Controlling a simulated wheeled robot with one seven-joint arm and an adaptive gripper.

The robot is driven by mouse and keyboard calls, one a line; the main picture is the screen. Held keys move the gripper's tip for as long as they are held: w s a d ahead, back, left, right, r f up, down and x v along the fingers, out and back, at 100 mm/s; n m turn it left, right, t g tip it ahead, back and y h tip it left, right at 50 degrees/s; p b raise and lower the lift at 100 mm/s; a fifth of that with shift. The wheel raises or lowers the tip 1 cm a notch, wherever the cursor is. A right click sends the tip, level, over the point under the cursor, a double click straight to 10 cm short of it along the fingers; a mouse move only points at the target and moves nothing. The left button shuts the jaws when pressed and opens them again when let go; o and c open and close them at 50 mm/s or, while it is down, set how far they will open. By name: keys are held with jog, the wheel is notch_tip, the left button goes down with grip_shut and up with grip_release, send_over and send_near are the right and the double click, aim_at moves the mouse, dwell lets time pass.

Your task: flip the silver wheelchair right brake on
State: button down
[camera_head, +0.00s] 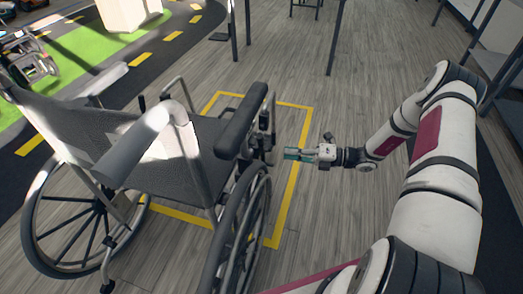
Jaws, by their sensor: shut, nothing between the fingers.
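A silver wheelchair (190,135) with a dark seat and backrest stands at the left of the head view, seen from behind. Its right wheel (240,235) is on the side nearest my arm, below the dark right armrest (241,122). Small dark parts show near the front of that wheel, partly hidden by the armrest; I cannot make out the brake lever or its position clearly. My gripper (289,154) is shut and empty. It points left toward the wheelchair's right side, just right of the armrest and wheel, and appears apart from them.
Another wheelchair (28,62) stands at the far upper left. Dark posts (334,38) rise at the back, and shelving (497,62) stands at the upper right. Floor right of the outline is clear beneath my arm.

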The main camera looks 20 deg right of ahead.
aim_at(262, 147)
jog(key=shift+a, duration=0.1)
jog(key=b+x, duration=0.2)
jog(key=x, duration=0.8)
jog(key=shift+r, duration=0.1)
jog(key=shift+r, duration=0.1)
jog(key=shift+w+d+r+m, duration=0.15)
jog(key=shift+w+d+m, duration=0.1)
jog(key=shift+d+m, duration=0.05)
jog(key=shift+w, duration=0.1)
jog(key=w+d+r+m+y, duration=0.1)
jog(key=w+d+r+m, duration=0.1)
jog(key=w+d+m, duration=0.2)
jog(key=shift+w+m, duration=0.7)
jog(key=shift+w, duration=0.25)
